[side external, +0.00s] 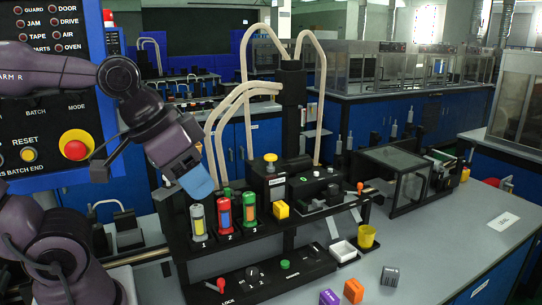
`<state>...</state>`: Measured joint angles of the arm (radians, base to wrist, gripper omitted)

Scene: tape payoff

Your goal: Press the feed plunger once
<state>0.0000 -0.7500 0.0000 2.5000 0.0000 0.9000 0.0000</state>
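A yellow-topped knob on a short pale stem (271,159) stands up from a black box (268,181) at the middle of the bench; it looks like the feed plunger, though no label on it can be read.
Three numbered canisters (223,217) stand below and right of my gripper. Pale hoses (247,70) arch behind the black box. A red-handled lock and green button sit on the front panel (262,281). A white tray (343,251), yellow cup (367,236) and small blocks lie right.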

